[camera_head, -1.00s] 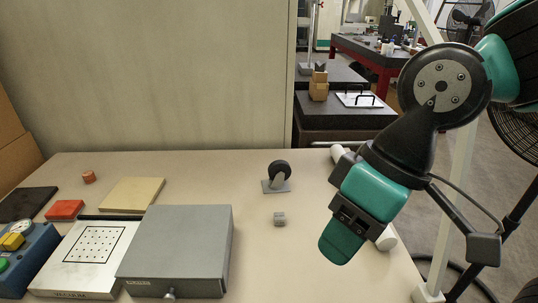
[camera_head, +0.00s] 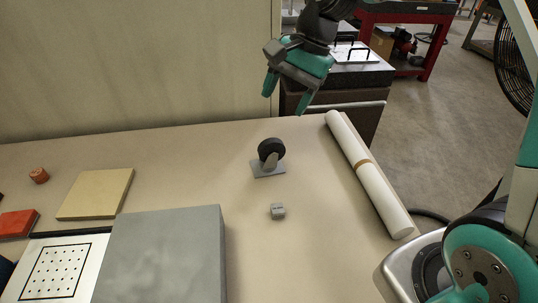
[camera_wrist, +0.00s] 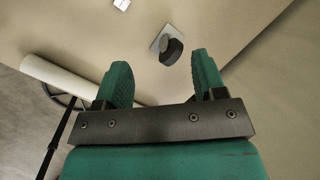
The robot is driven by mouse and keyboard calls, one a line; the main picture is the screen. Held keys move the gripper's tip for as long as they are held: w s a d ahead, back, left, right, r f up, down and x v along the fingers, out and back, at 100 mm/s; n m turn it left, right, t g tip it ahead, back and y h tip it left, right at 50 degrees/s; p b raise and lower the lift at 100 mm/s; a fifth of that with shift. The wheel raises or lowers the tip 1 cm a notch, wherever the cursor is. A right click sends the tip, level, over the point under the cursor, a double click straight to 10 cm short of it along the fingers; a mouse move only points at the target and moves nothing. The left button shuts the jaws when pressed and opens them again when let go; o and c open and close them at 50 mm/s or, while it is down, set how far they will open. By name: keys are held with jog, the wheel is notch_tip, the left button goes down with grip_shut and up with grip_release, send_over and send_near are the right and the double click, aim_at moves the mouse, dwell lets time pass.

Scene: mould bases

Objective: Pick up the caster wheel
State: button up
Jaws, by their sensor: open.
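The caster wheel (camera_head: 271,150) has a black wheel on a grey bracket and flat plate. It stands on the table towards the back, plate down. In the wrist view the caster (camera_wrist: 172,50) lies beyond the fingertips, between them and nearer the right finger. My gripper (camera_head: 286,98) is open and empty, above and behind the caster in the head view, with teal fingers pointing down. The wrist view shows both fingers of my gripper (camera_wrist: 160,68) spread apart, touching nothing.
A small grey block (camera_head: 278,211) lies in front of the caster. A white roll (camera_head: 370,180) lies along the right table edge. A grey box (camera_head: 165,255), a tan plate (camera_head: 96,193), a red block (camera_head: 17,223) and an orange piece (camera_head: 39,175) are at left. A wall (camera_head: 130,65) stands behind.

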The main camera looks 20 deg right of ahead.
jog(key=w+d+f+m, duration=0.6)
jog(key=w+m, duration=0.3)
jog(key=p, duration=0.3)
send_near(268, 148)
jog(key=shift+m, duration=0.4)
jog(key=f, duration=0.2)
jog(key=w+f, duration=0.1)
jog(key=f, duration=0.3)
jog(key=shift+w+a, duration=0.25)
jog(key=shift+a, duration=0.1)
jog(key=shift+a+p+x, duration=0.15)
jog(key=shift+p+x, duration=0.4)
jog(key=shift+x, duration=0.85)
jog(key=shift+a+p+x, duration=0.1)
jog(key=shift+p+x, duration=0.4)
jog(key=shift+x, duration=0.9)
jog(key=shift+w+r, duration=0.1)
jog(key=shift+r, duration=0.05)
grip_shut()
